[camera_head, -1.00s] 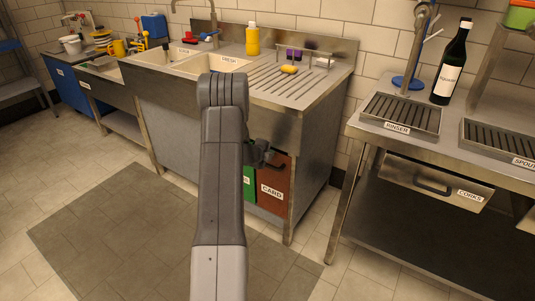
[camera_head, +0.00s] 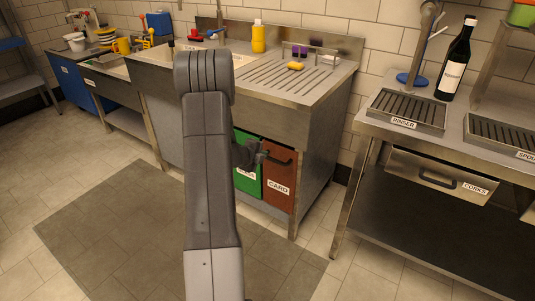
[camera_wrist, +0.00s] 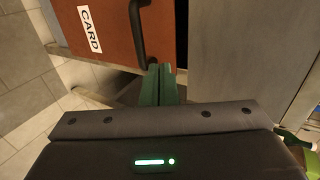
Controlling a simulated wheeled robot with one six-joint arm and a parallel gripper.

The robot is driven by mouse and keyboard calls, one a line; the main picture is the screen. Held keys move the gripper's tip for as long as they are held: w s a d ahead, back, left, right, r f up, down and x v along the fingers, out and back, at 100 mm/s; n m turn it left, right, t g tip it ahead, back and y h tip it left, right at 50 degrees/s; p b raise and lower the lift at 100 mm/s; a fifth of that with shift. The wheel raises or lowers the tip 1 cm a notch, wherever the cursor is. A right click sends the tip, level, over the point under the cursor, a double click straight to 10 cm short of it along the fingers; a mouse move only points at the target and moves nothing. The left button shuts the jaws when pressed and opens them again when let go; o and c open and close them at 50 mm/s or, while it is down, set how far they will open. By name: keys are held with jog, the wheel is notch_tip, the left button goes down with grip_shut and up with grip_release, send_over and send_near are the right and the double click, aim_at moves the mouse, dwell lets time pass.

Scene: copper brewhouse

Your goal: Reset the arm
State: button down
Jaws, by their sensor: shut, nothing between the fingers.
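My gripper (camera_head: 262,155) is low in front of the sink unit, beside the black handle (camera_head: 281,161) of the red-brown CARD bin (camera_head: 279,189). In the wrist view its two green fingers (camera_wrist: 160,72) are together with nothing between them. Their tips are near the lower end of the handle (camera_wrist: 139,35); I cannot tell whether they touch it. The CARD bin's front fills the upper left of the wrist view (camera_wrist: 105,30). My arm rises through the middle of the head view and hides part of the sink.
A green bin (camera_head: 247,172) is left of the CARD bin, under the steel sink unit (camera_head: 315,120). A rinser counter (camera_head: 375,126) with a dark bottle (camera_head: 455,62) and a CORKS drawer (camera_head: 435,178) stands right. A dark floor mat (camera_head: 120,235) and open floor lie in front.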

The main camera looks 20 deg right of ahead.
jog(key=shift+v, duration=1)
